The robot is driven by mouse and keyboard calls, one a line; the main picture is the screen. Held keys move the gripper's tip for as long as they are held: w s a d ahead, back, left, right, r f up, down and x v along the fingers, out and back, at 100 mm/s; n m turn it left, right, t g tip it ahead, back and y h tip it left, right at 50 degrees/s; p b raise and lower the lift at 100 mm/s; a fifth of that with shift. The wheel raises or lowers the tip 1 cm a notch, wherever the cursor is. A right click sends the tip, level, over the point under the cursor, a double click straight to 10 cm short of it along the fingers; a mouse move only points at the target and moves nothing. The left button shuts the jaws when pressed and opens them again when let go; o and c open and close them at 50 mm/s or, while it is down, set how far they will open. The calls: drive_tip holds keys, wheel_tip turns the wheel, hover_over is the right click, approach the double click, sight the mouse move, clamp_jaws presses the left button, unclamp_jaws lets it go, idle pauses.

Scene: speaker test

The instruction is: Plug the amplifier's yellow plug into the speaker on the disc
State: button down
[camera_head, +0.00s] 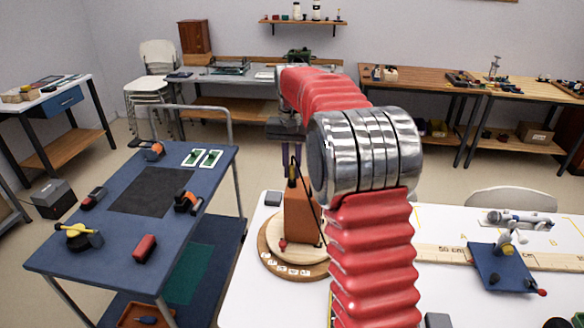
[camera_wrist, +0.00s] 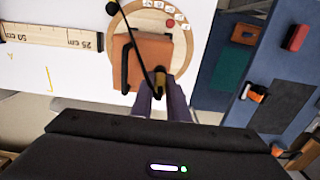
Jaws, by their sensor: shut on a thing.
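An orange-brown speaker (camera_head: 299,222) stands on the round wooden disc (camera_head: 268,250) on the white table. The speaker (camera_wrist: 152,52) and the disc (camera_wrist: 184,30) also show in the wrist view, with a dark handle-like bar at the speaker's left side. My gripper (camera_head: 292,176) points down at the speaker's upper edge. Its purple fingers are shut on the yellow plug (camera_wrist: 160,84), which has a black cable running from it across the speaker. The plug is close to the speaker; I cannot tell whether it touches or is seated. I cannot make out the amplifier.
A blue cart (camera_head: 110,240) with several small devices stands to the left. A wooden ruler (camera_head: 450,255) and a blue plate with a small figure (camera_head: 503,268) lie on the white table to the right. My red arm hides part of the table.

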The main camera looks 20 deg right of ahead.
drive_tip(key=shift+f, duration=0.35)
idle(0.3)
drive_tip(key=c, duration=1.6)
unclamp_jaws()
drive_tip(key=shift+c, duration=0.2)
drive_tip(key=shift+r, duration=0.1)
wheel_tip(320, 180, up, 14)
drive_tip(key=shift+f, duration=0.25)
drive_tip(key=shift+w, duration=0.1)
